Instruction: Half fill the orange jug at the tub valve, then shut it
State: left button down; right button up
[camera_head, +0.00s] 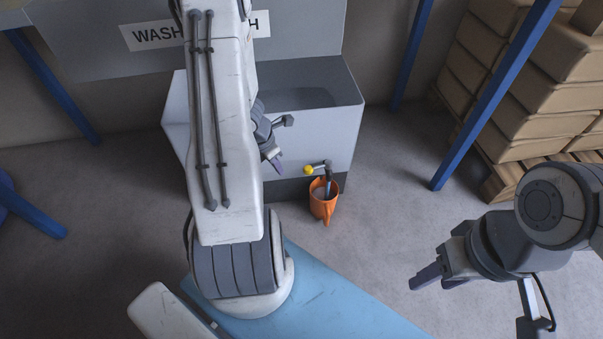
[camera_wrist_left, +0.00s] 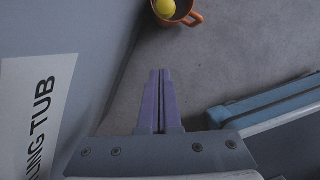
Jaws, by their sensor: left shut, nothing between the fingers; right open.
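The orange jug (camera_head: 323,208) stands on the floor in front of the grey tub (camera_head: 313,135), beneath the tub valve's dark spout (camera_head: 328,176). The spout's end reaches the jug's mouth; the level inside is not clear. The valve's yellow knob (camera_head: 309,170) points to the left of the spout. In the left wrist view, the knob (camera_wrist_left: 165,8) and the jug (camera_wrist_left: 192,18) show at the top edge. My left gripper (camera_head: 279,168) is shut and empty, left of the knob and apart from it. My right gripper (camera_head: 428,281) is open and empty, far right of the jug.
A tub label (camera_wrist_left: 40,105) shows in the left wrist view. The floor between the jug and my right gripper is clear.

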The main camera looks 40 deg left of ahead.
aim_at(317, 168)
pick_arm(q)
jog(key=w+d+r+n+y+b, duration=0.1)
jog(key=d+r+n+y, duration=0.15)
jog(key=d+n, duration=0.45)
jog(key=w+d+r+n+y+b, duration=0.1)
jog(key=w+d+n+y, duration=0.15)
jog(key=d+n, duration=0.45)
jog(key=w+a+f+b, duration=0.3)
jog(key=a+f+b, duration=0.3)
jog(key=f, duration=0.2)
jog(key=shift+w+a+f, duration=0.15)
jog(key=shift+a+f, duration=0.15)
jog(key=shift+f, duration=0.05)
